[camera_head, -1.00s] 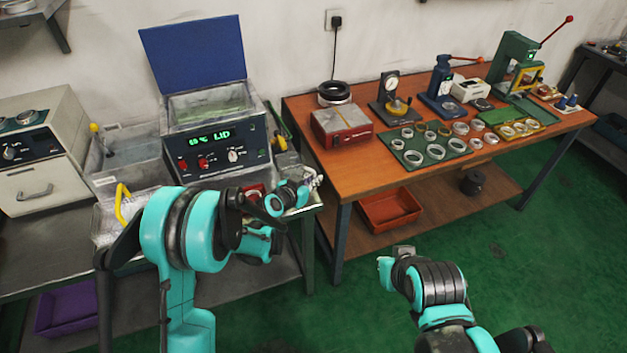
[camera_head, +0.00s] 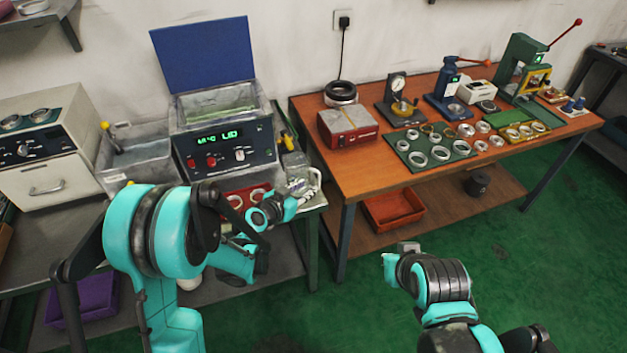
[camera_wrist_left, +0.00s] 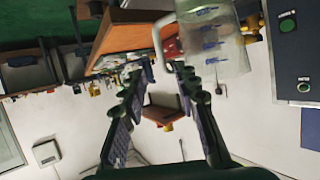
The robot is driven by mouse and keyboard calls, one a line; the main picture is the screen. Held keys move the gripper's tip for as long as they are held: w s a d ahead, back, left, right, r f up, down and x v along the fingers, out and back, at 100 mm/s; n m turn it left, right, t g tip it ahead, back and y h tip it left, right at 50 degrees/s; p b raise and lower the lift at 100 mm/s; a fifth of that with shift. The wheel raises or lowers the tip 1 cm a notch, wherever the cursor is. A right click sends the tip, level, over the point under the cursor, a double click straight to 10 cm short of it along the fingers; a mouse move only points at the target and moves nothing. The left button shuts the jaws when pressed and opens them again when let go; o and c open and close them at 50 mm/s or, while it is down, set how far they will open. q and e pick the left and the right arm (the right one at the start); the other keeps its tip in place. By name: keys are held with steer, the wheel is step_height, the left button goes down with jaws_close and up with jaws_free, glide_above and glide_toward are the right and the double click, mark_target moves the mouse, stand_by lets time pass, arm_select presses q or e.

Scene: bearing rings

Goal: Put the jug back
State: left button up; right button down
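The jug (camera_wrist_left: 215,42) is clear with blue markings and a pale handle (camera_wrist_left: 163,42) in the left wrist view. In the head view the jug (camera_head: 299,183) stands at the right end of the left bench, partly hidden by my left gripper. My left gripper (camera_wrist_left: 159,68) has its two fingers apart, with the handle showing at the fingertips; I cannot tell whether they touch it. My right arm (camera_head: 440,280) is low over the floor, and its fingers cannot be made out.
A cleaning bath (camera_head: 222,150) with a raised blue lid (camera_head: 203,52) and a lit panel stands behind the jug. A red tray (camera_head: 232,190) with rings lies beside my left wrist. The orange-topped table (camera_head: 365,180) to the right carries rings and presses.

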arm_select(q)
steer(key=s+a+r+n+g+y, duration=0.1)
steer(key=s+a+r+n+y, duration=0.1)
steer(key=s+a+r, duration=0.35)
steer(key=s+a+r+n+g+y, duration=0.1)
steer(key=s+a+r, duration=0.15)
steer(key=s, duration=0.55)
steer(key=s+a+n+g+y, duration=0.1)
steer(key=s+a+n+y, duration=0.1)
steer(key=s+a, duration=0.2)
steer(key=s+a+r+n+g+y, duration=0.1)
steer(key=s+a, duration=0.4)
steer(key=s, duration=0.6)
steer(key=shift+n+y, duration=0.5)
steer(key=shift+y, duration=0.3)
